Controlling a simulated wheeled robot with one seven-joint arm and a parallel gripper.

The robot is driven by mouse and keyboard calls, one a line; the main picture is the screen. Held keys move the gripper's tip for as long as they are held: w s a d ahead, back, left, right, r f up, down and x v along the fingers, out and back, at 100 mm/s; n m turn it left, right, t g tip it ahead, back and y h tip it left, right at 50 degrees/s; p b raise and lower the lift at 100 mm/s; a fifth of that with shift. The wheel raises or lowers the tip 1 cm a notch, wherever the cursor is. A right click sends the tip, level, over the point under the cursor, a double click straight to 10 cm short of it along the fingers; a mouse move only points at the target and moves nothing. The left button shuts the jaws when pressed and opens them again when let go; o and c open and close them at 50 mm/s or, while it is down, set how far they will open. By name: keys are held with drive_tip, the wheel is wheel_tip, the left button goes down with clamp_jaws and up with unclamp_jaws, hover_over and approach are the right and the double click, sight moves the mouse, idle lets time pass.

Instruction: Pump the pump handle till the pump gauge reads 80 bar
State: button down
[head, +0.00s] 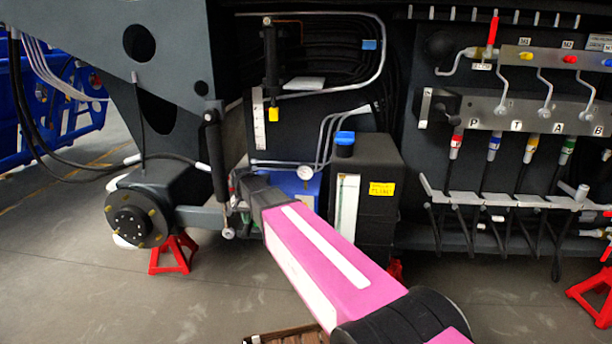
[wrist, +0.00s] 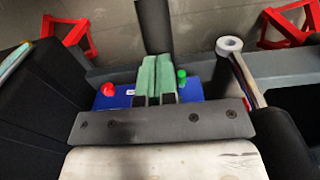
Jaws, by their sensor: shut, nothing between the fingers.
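The blue pump body (head: 298,188) sits low in the chassis, left of a black tank. The pump gauge (head: 305,173) is a small white dial above it; its reading is too small to make out. My gripper (head: 243,180) is at the left side of the pump. In the wrist view, my gripper (wrist: 157,75) has its green-padded fingers together and empty, above the blue pump body (wrist: 122,98). A dark bar (wrist: 154,25), apparently the pump handle, extends beyond the fingertips; whether they touch it I cannot tell. In the head view I cannot make out the handle.
A red knob (wrist: 108,90) and a green knob (wrist: 181,76) are beside the fingers. A cylinder rod with a ring end (wrist: 229,45) stands close on the right. The black tank (head: 372,205) is right of the pump. Red stands (head: 174,253) are on the floor.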

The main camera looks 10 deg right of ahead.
drive_tip(key=shift+f, duration=0.4)
wheel_tip(320, 180, up, 12)
drive_tip(key=s, duration=0.1)
drive_tip(key=shift+a+r, duration=0.2)
drive_tip(key=shift+a, duration=0.05)
drive_tip(key=shift+s, duration=0.1)
drive_tip(key=shift+w+d+f, duration=0.1)
drive_tip(key=shift+w+f, duration=0.1)
drive_tip(key=shift+f, duration=1.9)
drive_tip(key=shift+w+d+f, duration=0.1)
drive_tip(key=shift+w+f, duration=0.05)
drive_tip(key=shift+f, duration=1.95)
drive_tip(key=shift+w+f, duration=0.2)
drive_tip(key=shift+f, duration=1.9)
wheel_tip(320, 180, up, 12)
drive_tip(key=s, duration=0.1)
drive_tip(key=shift+s+a+r, duration=0.15)
drive_tip(key=shift+a+r, duration=0.1)
